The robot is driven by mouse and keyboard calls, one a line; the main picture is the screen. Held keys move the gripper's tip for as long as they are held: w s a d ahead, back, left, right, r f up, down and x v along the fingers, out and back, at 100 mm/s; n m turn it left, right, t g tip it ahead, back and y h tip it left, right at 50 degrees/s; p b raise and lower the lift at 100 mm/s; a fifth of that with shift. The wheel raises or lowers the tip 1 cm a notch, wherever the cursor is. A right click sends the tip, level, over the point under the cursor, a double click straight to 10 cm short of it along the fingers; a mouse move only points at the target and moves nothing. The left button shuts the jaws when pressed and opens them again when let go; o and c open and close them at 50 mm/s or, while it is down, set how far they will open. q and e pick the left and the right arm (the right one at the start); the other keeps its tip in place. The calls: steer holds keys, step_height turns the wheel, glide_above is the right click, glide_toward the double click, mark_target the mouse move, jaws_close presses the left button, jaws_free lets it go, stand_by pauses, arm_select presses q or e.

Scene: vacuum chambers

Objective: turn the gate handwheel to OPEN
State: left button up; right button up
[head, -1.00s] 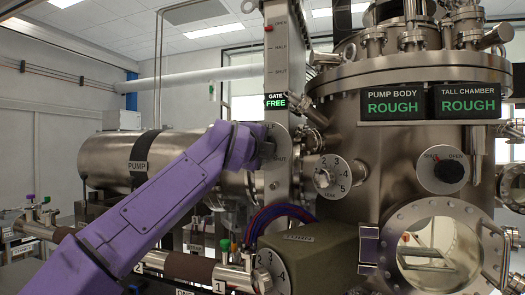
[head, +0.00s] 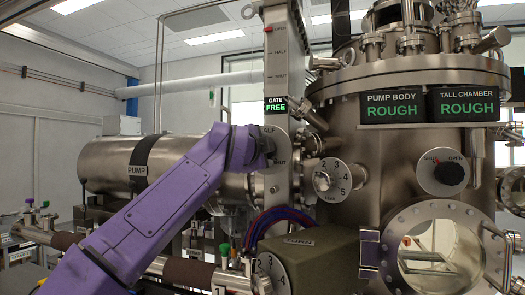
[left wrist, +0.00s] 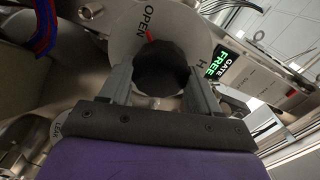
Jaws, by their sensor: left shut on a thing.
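The gate handwheel (left wrist: 160,68) is a dark round knob in front of a pale dial plate (left wrist: 190,25). Its red mark (left wrist: 150,37) points at the word OPEN in the left wrist view. My left gripper (left wrist: 162,85) is shut on the knob, with one finger on each side. In the head view my left gripper (head: 262,150) reaches the dial plate (head: 277,135) on the gate column from the left and hides most of the knob. The gate sign (head: 276,104) reads FREE. A red marker (head: 268,29) is by OPEN on the column scale. My right gripper is not in view.
The tall steel chamber (head: 400,135) stands right of the gate, with ROUGH signs, a SHUT/OPEN knob (head: 448,173) and a round window. A numbered dial (head: 326,180) sits close right of the gate dial. The pump cylinder (head: 105,160) lies behind my arm.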

arm_select(q)
steer(key=o, duration=1.1)
steer(key=shift+c, duration=0.2)
steer(key=b+v, duration=0.8)
steer(key=v, duration=0.2)
steer(key=shift+s+b, duration=0.25)
steer(key=shift+b, duration=0.05)
steer(key=shift+a, duration=0.15)
